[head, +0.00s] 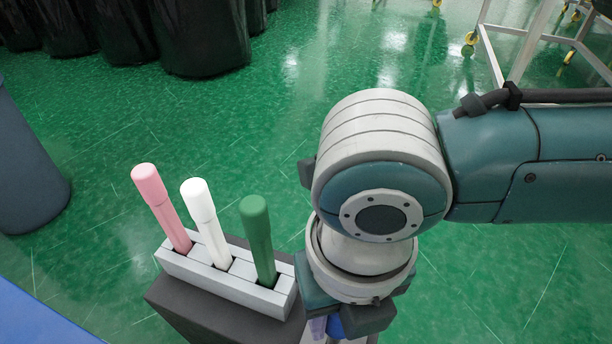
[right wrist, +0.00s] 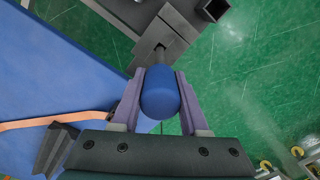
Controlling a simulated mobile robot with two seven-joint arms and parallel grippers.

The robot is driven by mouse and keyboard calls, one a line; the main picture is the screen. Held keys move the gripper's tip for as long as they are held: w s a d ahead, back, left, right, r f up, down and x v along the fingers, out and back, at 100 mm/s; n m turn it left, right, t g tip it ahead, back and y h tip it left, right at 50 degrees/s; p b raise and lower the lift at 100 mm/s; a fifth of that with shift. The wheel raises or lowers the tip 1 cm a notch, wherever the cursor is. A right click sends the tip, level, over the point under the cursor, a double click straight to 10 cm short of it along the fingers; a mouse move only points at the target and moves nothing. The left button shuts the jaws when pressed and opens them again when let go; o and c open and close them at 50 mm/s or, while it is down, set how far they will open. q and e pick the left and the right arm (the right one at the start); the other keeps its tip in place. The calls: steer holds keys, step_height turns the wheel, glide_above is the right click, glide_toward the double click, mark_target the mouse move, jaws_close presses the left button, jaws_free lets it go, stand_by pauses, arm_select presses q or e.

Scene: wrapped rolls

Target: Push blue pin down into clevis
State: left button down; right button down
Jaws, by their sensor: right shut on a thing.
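In the right wrist view the blue pin (right wrist: 160,93) is between the two pale purple fingers of my right gripper (right wrist: 162,100), which is shut on it. Beyond the pin's head is a grey slotted block (right wrist: 149,48) that looks like the clevis. The pin's lower end is hidden, so I cannot tell how deep it sits. The clevis is hidden there by my wrist. My left gripper does not show.
Just left of my right gripper, a pink pin (head: 160,205), a white pin (head: 205,222) and a green pin (head: 258,240) stand in a grey rack (head: 221,285) on a dark stand (head: 185,308). A blue surface (head: 38,318) lies at lower left. Black wrapped rolls (head: 203,35) stand behind.

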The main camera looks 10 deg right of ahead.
mark_target(334, 342)
steer(key=shift+f+b, duration=0.7)
steer(key=shift+f, duration=0.3)
steer(key=shift+f+b, duration=1.05)
steer(key=shift+f, duration=0.4)
steer(key=shift+f+b, duration=0.55)
steer(key=shift+f, duration=0.2)
steer(key=shift+f+b, duration=0.85)
steer(key=shift+f, duration=0.25)
steer(key=shift+c, duration=1.7)
jaws_free()
step_height(334, 342, up, 10)
steer(key=p, duration=0.3)
